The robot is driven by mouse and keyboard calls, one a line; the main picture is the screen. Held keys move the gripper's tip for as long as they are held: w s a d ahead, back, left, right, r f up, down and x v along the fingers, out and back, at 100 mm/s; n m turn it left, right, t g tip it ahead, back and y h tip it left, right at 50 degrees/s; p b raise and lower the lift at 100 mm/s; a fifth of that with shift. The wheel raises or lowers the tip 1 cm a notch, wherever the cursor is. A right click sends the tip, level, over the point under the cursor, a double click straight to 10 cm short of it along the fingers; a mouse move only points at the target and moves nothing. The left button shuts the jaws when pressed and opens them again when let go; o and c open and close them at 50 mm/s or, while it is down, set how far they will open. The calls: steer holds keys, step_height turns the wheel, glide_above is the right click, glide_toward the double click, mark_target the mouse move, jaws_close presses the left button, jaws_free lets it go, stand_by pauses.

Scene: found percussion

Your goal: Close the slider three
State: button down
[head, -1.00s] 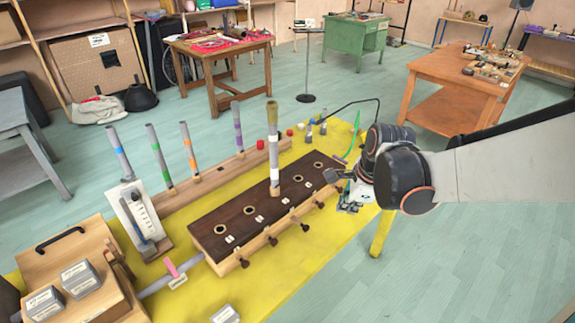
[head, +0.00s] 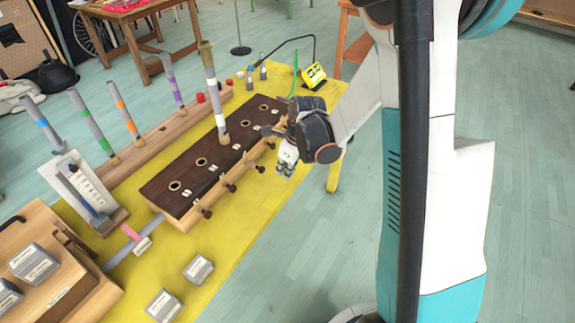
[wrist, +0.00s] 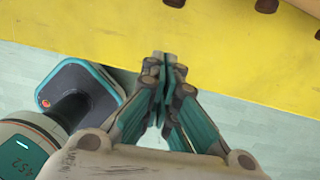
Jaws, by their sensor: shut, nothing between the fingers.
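The dark-topped wooden wind chest (head: 165,190) lies on the yellow table, with a row of round holes in its top. A tall pipe (head: 215,95) stands in a middle hole. Slider knobs stick out along its front; the third from the near end (head: 260,168) seems to stick out a little further than its neighbours. I cannot read the slider labels. My gripper (head: 284,172) is shut and empty, right of the knobs and apart from them. In the wrist view its fingertips (wrist: 165,56) meet over the yellow table edge, with dark knobs (wrist: 265,5) at the top.
Several pipes stand in a rack (head: 150,148) behind the chest. A white gauge board (head: 90,190), a wooden box (head: 60,255) and grey weights (head: 198,270) are at the near left. A yellow display (head: 313,75) stands at the far end. Floor is clear on the right.

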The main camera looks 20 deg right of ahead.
mark_target(262, 167)
steer(key=shift+b+x, duration=0.3)
steer(key=shift+x, duration=0.9)
steer(key=shift+w+a+f+b, duration=0.1)
steer(key=shift+w+a+b, duration=0.4)
steer(key=shift+w+a, duration=0.7)
steer(key=shift+w, duration=0.3)
steer(key=shift+w+a, duration=0.55)
steer(key=shift+w, duration=0.25)
steer(key=shift+w+a, duration=0.55)
steer(key=shift+w, duration=0.2)
